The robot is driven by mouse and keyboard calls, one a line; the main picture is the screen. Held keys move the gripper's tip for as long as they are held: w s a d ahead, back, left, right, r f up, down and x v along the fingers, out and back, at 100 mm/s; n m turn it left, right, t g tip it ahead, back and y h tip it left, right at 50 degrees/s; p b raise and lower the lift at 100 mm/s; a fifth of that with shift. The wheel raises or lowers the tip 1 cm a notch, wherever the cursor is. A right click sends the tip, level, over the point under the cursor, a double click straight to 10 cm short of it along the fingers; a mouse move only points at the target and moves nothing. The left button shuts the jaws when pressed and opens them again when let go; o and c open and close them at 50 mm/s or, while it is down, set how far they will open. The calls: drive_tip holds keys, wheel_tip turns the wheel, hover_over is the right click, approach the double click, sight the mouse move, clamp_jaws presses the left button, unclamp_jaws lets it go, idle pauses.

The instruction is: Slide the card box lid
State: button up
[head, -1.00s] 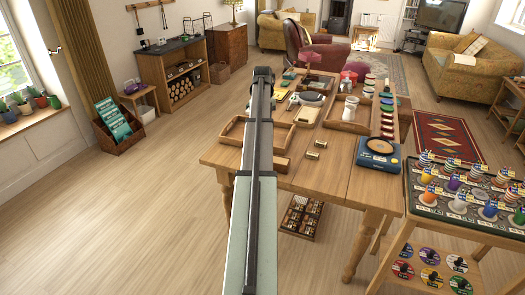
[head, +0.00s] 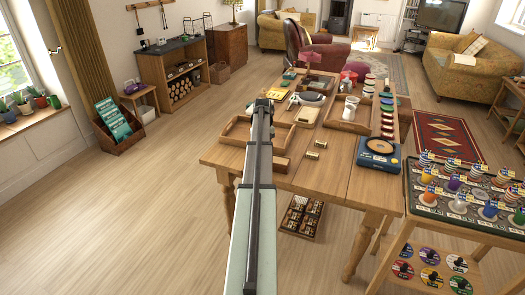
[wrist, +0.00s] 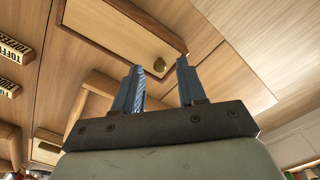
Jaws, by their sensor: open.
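My gripper (wrist: 160,67) is open, one finger on each side of the knob in the picture. Nothing is held. Whether the fingers are level with the knob or short of it I cannot tell.
A second knobbed wooden piece (wrist: 46,146) is at lower left. On the table (head: 325,178) are a blue device (head: 379,152) and several trays and pots.

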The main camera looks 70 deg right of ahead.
drive_tip(key=shift+f, duration=0.4)
clamp_jaws()
idle(0.5)
